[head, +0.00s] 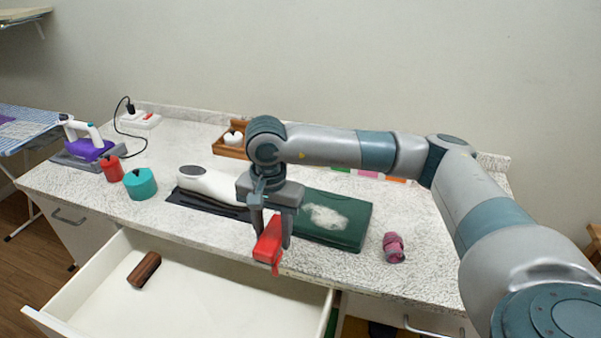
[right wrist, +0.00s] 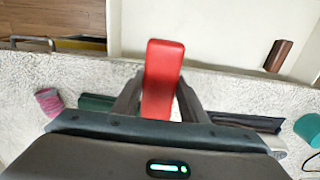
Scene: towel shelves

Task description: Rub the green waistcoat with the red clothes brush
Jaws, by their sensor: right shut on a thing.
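The red clothes brush (head: 268,240) is in my right gripper (head: 270,228), which is shut on it. The brush hangs in the air around the counter's front edge, by the open drawer. In the right wrist view the brush (right wrist: 163,75) sticks out between the two fingers (right wrist: 157,100). The green waistcoat (head: 345,219) lies folded on the counter, right of and behind the gripper, with a whitish patch on top. The brush is apart from it. Only a bit of green (right wrist: 96,102) shows in the right wrist view. My left gripper is not in view.
An open drawer (head: 200,300) with a brown brush-like block (head: 144,269) juts out in front. A white sleeve-shaped thing (head: 210,183) on a dark mat, a teal pot (head: 140,184), a red container (head: 112,169), a purple iron (head: 88,149) and a pink roll (head: 394,247) stand on the counter.

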